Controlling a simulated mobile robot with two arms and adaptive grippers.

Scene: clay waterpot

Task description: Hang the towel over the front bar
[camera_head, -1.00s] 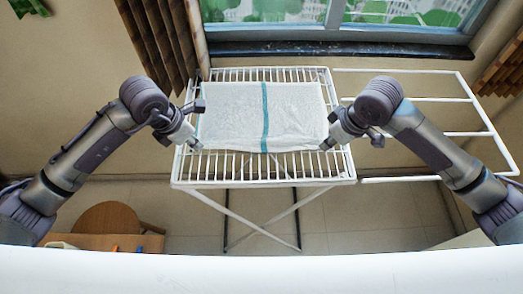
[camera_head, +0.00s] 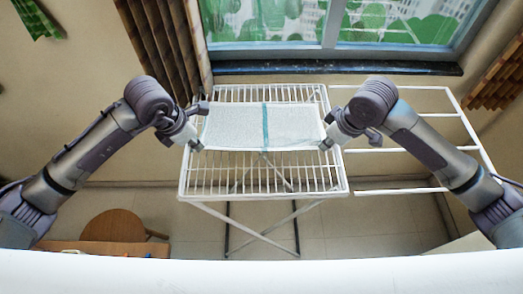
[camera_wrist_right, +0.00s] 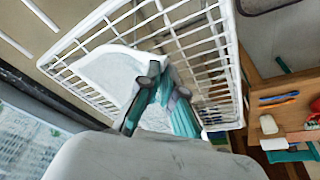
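The white towel (camera_head: 235,126) with a teal stripe is stretched between my grippers above the slatted top of the white drying rack (camera_head: 265,180). It also shows in the right wrist view (camera_wrist_right: 108,72). My left gripper (camera_head: 197,146) is shut on its near left corner. My right gripper (camera_head: 327,145) is shut on its near right corner, and its fingers show close together in the right wrist view (camera_wrist_right: 166,82). The rack's front bar (camera_head: 265,195) is bare, nearer to me than the towel's near edge. Whether the far part of the towel touches the slats is unclear.
A white side wing (camera_head: 410,190) of the rack extends right. A window (camera_head: 330,25) and dark sill (camera_head: 330,68) lie behind. A wooden table (camera_head: 110,248) and a round chair (camera_head: 113,225) stand at lower left. Open floor (camera_head: 350,225) lies below the rack.

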